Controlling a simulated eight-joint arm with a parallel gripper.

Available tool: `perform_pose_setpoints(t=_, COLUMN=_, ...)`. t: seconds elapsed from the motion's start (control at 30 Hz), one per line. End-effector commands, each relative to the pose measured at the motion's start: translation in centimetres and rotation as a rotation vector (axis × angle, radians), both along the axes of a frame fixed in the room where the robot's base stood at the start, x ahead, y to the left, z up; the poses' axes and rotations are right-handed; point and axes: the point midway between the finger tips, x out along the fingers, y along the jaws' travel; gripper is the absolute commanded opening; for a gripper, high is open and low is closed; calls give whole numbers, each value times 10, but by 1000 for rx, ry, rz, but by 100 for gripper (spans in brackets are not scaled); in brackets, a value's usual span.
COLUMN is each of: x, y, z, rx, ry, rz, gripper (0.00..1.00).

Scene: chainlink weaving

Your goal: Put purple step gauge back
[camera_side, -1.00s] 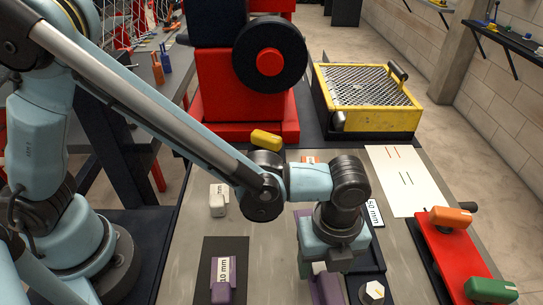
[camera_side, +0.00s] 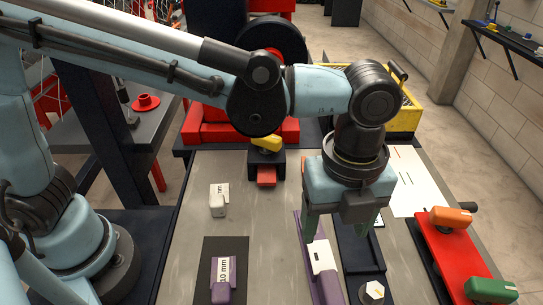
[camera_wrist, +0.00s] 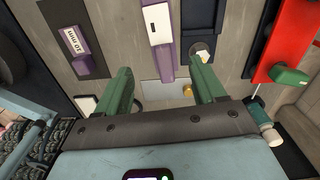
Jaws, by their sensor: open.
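A purple block with a white "10 mm" label (camera_side: 222,281) lies on a dark mat (camera_side: 238,246) at the front left; it also shows in the wrist view (camera_wrist: 82,42). A long purple piece with a white top section (camera_side: 322,258) lies at the front middle, left of a dark tray; it also shows in the wrist view (camera_wrist: 160,28). Which is the step gauge is not certain. My gripper (camera_side: 338,226) is open and empty, raised above the table by the long piece; its green fingers (camera_wrist: 162,90) are well apart.
The dark tray (camera_side: 352,242) has a hex-topped piece (camera_side: 374,290) at its front end. A small white block (camera_side: 218,205) stands left. A red fixture (camera_side: 445,250) with orange and green handles stands right. A yellow-topped dark block (camera_side: 266,150) stands behind.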

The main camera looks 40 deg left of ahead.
Motion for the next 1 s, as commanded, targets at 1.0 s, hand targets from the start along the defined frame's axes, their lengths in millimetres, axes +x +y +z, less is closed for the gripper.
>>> perform_pose_setpoints(t=1.0, x=9, y=287, z=8, rx=-674, ry=-326, rz=2132, gripper=70)
